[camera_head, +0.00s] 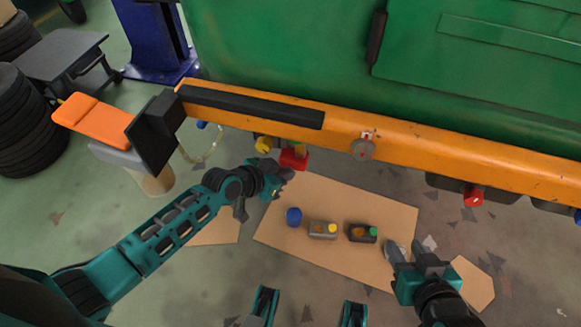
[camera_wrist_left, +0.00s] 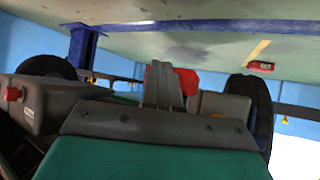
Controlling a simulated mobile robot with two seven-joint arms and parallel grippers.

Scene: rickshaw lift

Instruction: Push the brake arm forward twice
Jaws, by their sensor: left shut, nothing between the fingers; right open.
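A red part (camera_head: 296,157), which may be the brake arm, hangs just under the orange beam in the head view. My left gripper (camera_head: 284,173) is shut and empty, with its fingertips close below and beside this red part. I cannot tell whether they touch. In the left wrist view my shut fingers (camera_wrist_left: 162,84) point up, and a red shape (camera_wrist_left: 187,80) shows right behind them. My right gripper (camera_head: 408,251) is open and empty, low over the right end of the cardboard, away from the red part.
The green vehicle body with its orange beam (camera_head: 420,148) spans the top. A yellow cap (camera_head: 263,144) sits left of the red part. Tires and an orange-topped stand are left.

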